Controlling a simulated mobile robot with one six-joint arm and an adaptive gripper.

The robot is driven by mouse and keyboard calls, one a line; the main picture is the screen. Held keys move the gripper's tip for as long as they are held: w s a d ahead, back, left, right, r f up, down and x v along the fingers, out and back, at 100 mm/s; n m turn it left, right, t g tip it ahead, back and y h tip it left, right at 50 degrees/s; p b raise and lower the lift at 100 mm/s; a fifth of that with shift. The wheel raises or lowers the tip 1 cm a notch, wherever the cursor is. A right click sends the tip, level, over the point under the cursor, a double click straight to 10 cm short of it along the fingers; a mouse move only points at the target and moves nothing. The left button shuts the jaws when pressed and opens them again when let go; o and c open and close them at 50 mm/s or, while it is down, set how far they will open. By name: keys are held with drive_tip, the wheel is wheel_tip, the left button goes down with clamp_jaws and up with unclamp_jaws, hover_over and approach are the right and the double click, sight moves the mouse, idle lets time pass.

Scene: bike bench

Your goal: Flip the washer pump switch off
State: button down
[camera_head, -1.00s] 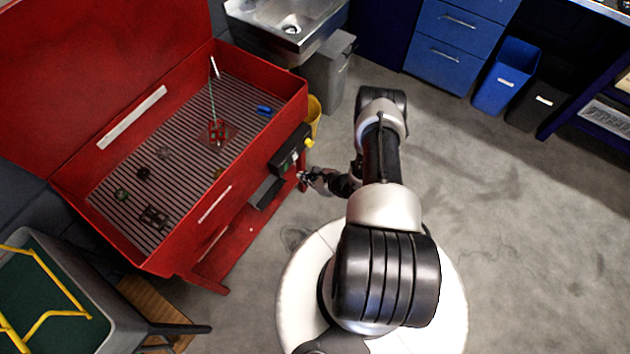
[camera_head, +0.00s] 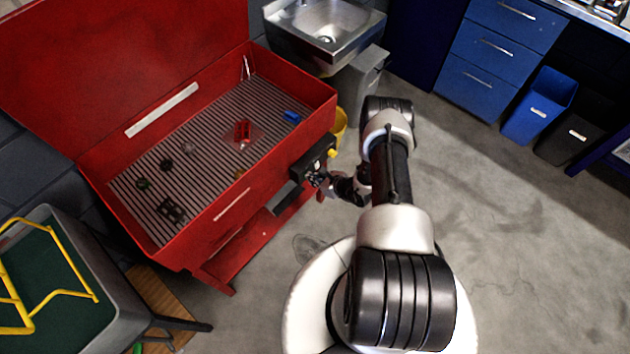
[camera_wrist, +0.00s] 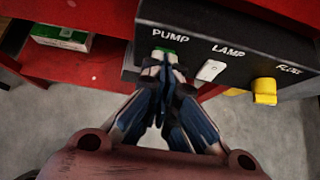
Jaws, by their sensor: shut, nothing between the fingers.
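The red parts washer (camera_head: 215,215) stands at the left with its lid up. A black switch box (camera_head: 312,158) is on its front right side, and it fills the top of the wrist view (camera_wrist: 205,55). The pump switch (camera_wrist: 163,53), a green-topped rocker under the label PUMP, is mostly hidden behind my fingertips. My gripper (camera_wrist: 163,68) is shut and empty, its tips right at the pump switch; contact cannot be told. It also shows in the head view (camera_head: 322,182) beside the box. The switch's position is hidden.
A green and white box (camera_wrist: 60,38) lies left on the red shelf. A yellow bucket (camera_head: 340,122) stands behind the switch box.

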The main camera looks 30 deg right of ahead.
drive_tip(key=shift+r+p, duration=0.55)
drive_tip(key=shift+r, duration=0.3)
drive_tip(key=shift+d, duration=0.1)
